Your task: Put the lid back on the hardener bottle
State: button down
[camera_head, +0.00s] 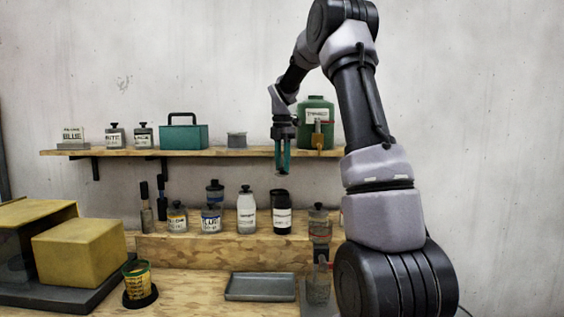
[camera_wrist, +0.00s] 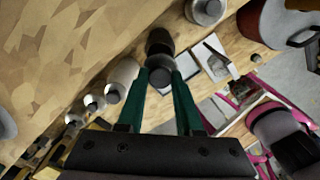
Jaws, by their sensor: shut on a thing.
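My gripper (camera_head: 282,172) hangs above the step behind the workbench, its teal fingers pointing down. In the wrist view the fingertips (camera_wrist: 160,78) are closed around a small grey round lid (camera_wrist: 160,76). A dark bottle with a white label (camera_head: 281,218) stands upright on the step, below the gripper and apart from it. It also shows as a dark cylinder just beyond the lid in the wrist view (camera_wrist: 158,40). Its label is too small to read, so I cannot be sure it is the hardener bottle. Its mouth is not clearly visible.
A white bottle with a grey cap (camera_head: 247,216) stands left of the dark one, and a lidded jar (camera_head: 319,228) right. Above is a shelf (camera_head: 220,152) with a green jug (camera_head: 316,112) and teal box (camera_head: 183,137). A grey tray (camera_head: 261,287) lies in front.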

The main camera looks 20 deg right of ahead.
aim_at(283, 174)
jog(key=shift+f, duration=2.75)
jog(key=shift+f, duration=0.15)
grip_release()
dwell(0.4)
jog(key=shift+r, duration=3.55)
